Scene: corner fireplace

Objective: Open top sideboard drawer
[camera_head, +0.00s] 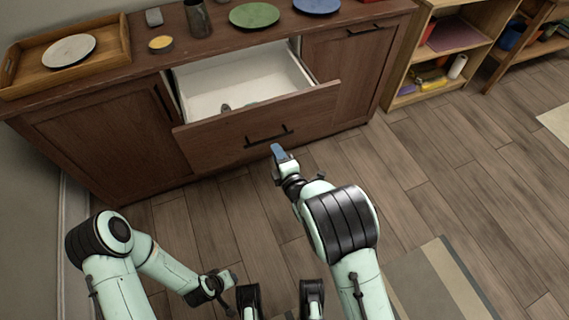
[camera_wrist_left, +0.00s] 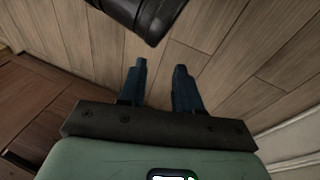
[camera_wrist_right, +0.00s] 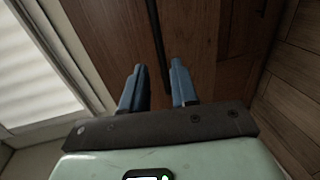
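The top sideboard drawer (camera_head: 258,124) is pulled well out, and its white inside shows with a small dark item (camera_head: 226,108) in it. Its front carries a black bar handle (camera_head: 268,137), which also shows as a dark bar in the right wrist view (camera_wrist_right: 158,45). The brown wooden sideboard (camera_head: 100,145) stands behind it. My right gripper (camera_head: 278,152) is just in front of and below the handle; its blue fingers (camera_wrist_right: 158,85) are apart with nothing between them. My left gripper (camera_wrist_left: 160,85) is low over the floor, far from the drawer, with its fingers apart and empty.
On the sideboard top are a wooden tray (camera_head: 110,42) with a white plate (camera_head: 68,51), a green plate (camera_head: 254,15), a blue plate (camera_head: 316,4) and a dark cup (camera_head: 197,18). An open shelf (camera_head: 432,92) stands right. A striped rug (camera_head: 440,285) lies on the clear floor.

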